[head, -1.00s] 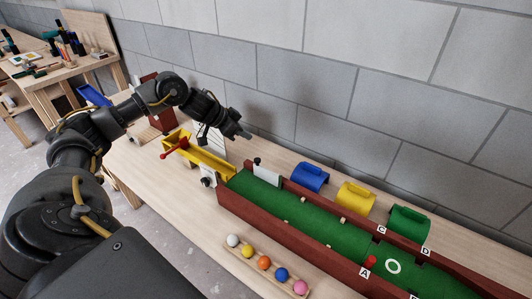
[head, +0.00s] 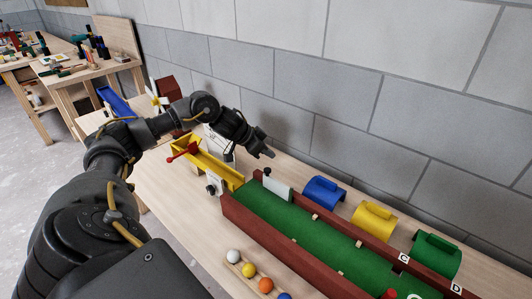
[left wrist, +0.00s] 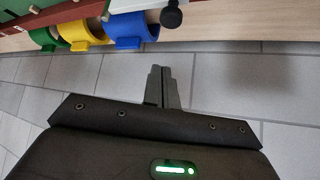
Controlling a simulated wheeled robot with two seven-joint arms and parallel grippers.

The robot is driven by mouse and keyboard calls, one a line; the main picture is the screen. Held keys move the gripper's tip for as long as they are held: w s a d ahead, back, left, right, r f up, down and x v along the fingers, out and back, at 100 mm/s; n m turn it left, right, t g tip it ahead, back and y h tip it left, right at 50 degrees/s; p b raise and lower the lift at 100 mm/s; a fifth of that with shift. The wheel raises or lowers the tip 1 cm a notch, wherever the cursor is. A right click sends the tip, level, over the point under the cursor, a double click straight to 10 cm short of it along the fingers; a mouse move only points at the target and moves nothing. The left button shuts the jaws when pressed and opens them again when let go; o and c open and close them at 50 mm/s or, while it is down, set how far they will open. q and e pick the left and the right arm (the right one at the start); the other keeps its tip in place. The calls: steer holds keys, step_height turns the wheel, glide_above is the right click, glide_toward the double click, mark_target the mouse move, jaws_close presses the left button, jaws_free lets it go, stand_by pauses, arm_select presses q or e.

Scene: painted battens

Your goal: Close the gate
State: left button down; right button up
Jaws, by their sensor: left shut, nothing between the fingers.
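A white gate plate (head: 278,188) with a black knob (head: 267,173) stands at the back left end of the green-floored lane (head: 290,217), by its red-brown rear batten. In the left wrist view a black knob (left wrist: 172,16) shows at the top edge; the plate under it is mostly cut off. My left gripper (head: 271,153) is shut and empty, just behind and above the knob, apart from it. Its closed fingers also show in the left wrist view (left wrist: 162,72), with the knob beyond their tips. My right gripper is not in view.
A yellow trough (head: 215,168) with a red handle (head: 182,152) adjoins the lane's left end, near another white plate with a black knob (head: 212,188). Blue (head: 324,193), yellow (head: 374,220) and green (head: 437,254) arches stand behind the lane. Several balls sit in front. The block wall is close behind.

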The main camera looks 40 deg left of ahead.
mark_target(276, 184)
arm_select(q)
steer(key=x, duration=0.7)
steer(key=shift+s+a+f+p, duration=0.1)
steer(key=shift+s+a, duration=0.15)
steer(key=shift+s, duration=0.3)
steer(key=shift+s+a+f+p, duration=0.15)
steer(key=shift+s+a, duration=0.1)
steer(key=shift+s, duration=0.3)
steer(key=shift+s+a+f+p, duration=0.1)
steer(key=shift+s+a, duration=0.15)
steer(key=shift+s, duration=0.3)
steer(key=shift+r, duration=0.1)
